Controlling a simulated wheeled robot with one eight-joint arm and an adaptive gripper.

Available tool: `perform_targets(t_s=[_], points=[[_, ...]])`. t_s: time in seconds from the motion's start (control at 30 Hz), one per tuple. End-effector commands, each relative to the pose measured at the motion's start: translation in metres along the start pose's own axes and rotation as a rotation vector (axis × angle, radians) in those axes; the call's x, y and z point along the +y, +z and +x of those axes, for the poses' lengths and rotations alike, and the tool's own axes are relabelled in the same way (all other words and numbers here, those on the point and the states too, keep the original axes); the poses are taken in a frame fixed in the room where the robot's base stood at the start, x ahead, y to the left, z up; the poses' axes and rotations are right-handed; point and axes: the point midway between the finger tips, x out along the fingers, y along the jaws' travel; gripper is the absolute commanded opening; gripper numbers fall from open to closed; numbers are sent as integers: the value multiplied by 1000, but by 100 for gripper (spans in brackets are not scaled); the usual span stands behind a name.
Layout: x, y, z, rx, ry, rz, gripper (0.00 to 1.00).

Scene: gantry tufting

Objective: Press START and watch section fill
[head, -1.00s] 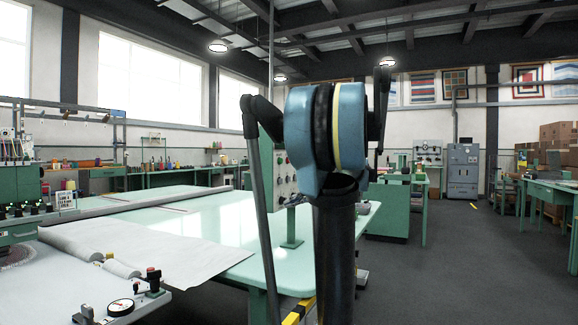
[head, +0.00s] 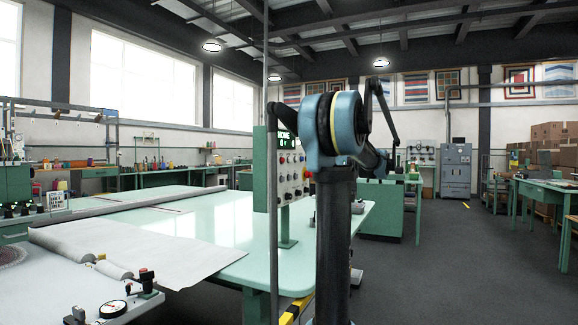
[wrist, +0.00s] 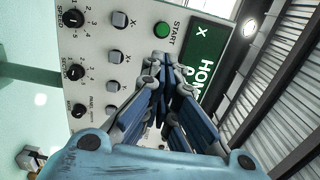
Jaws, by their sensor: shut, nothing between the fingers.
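The control panel (wrist: 95,25) fills the left of the wrist view, turned on its side. It also shows in the head view (head: 293,172) above the green table. The green START button (wrist: 163,29) is visible near the panel's edge, beside its label. A green display (wrist: 207,62) with white lettering, partly reading HOM, lies to its right; it also shows in the head view (head: 286,134). My gripper (wrist: 172,72) is shut and empty, its tips below the button in the picture. I see no contact with the button. I cannot make out my gripper in the head view.
Black knobs (wrist: 73,19) and grey jog buttons (wrist: 119,19) sit beside START on the panel. The pale green table (head: 190,215) carries a grey cloth (head: 140,247). A gauge (head: 112,309) and a red-topped control (head: 147,279) are at the front left. The right floor is open.

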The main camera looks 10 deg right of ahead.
Motion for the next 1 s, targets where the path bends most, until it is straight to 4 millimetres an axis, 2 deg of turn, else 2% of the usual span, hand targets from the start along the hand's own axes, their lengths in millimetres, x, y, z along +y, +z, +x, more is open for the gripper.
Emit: perform_targets(t_s=[0.17, 0.8, 1.0], points=[[0, 1, 15, -3, 1, 0, 0], [0, 1, 114, -3, 1, 0, 0], [0, 1, 133, -2, 1, 0, 0]])
